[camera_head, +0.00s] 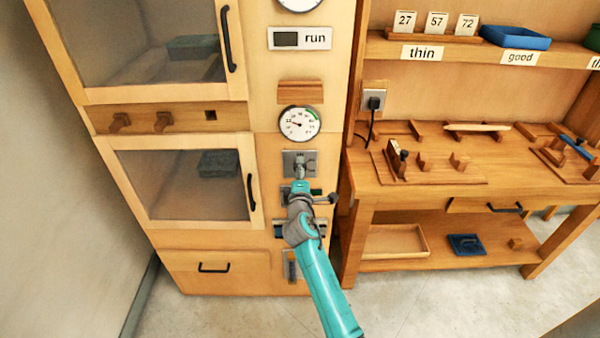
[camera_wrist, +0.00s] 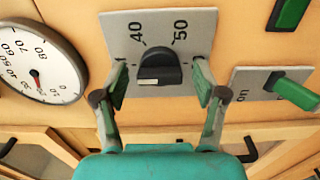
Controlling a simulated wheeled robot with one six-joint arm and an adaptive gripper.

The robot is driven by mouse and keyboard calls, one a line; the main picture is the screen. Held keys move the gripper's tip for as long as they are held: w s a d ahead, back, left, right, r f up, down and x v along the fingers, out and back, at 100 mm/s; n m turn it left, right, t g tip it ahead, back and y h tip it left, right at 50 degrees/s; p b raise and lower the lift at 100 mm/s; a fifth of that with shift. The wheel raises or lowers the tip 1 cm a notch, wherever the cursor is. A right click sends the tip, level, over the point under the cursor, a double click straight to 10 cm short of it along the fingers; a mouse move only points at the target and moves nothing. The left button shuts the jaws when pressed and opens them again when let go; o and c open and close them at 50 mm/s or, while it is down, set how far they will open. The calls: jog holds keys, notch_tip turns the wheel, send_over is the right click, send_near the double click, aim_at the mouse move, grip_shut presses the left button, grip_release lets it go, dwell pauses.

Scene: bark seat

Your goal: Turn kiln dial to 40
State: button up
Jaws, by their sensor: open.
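The kiln dial is a black knob (camera_wrist: 160,68) on a grey metal plate (camera_wrist: 120,25) marked 40 and 50 in the wrist view. A short white mark shows at the knob's lower left; it does not line up with the 40 or the 50. My gripper (camera_wrist: 162,88) is open, with one finger on each side of the knob and gaps visible between fingers and knob. In the head view the plate (camera_head: 307,158) is on the cabinet's panel, and my gripper (camera_head: 300,180) is in front of it, partly hiding the knob.
A round gauge (camera_wrist: 38,65) with a red needle is left of the plate in the wrist view. A green handle (camera_wrist: 296,93) sticks out at its right. In the head view, a workbench (camera_head: 490,185) with wooden tools stands to the right of the cabinet.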

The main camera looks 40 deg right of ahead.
jog(key=c, duration=1.1)
jog(key=shift+c, duration=0.2)
jog(key=shift+m, duration=0.3)
jog(key=m, duration=1.1)
jog(key=o, duration=1.1)
